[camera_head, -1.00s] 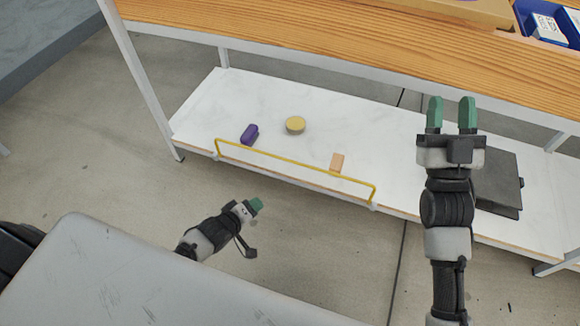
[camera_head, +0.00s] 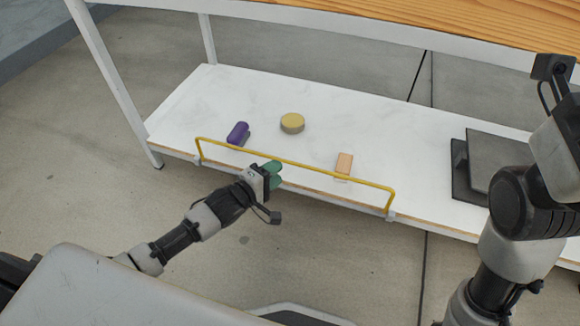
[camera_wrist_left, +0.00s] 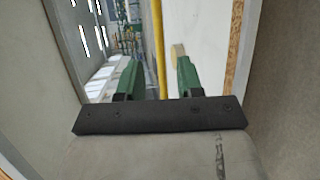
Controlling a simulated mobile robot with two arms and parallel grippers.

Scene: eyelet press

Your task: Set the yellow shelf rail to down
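The yellow shelf rail (camera_head: 330,173) is a thin bar along the front edge of the white lower shelf (camera_head: 250,90). It stands up above that edge, on a mount at each end. My left gripper (camera_head: 277,174) is at the rail, left of its middle, reaching from the front. In the left wrist view the rail (camera_wrist_left: 158,45) runs between the two green fingertips (camera_wrist_left: 157,78). The fingers are apart, with a gap on either side of the bar. My right arm is at the right; its fingers are out of view.
Behind the rail on the shelf are a purple object (camera_head: 238,133), a yellow round object (camera_head: 292,123) and a small orange block (camera_head: 344,164). A dark grey box (camera_head: 495,160) lies farther right. A wooden worktop (camera_head: 430,25) overhangs the shelf. The floor in front is open.

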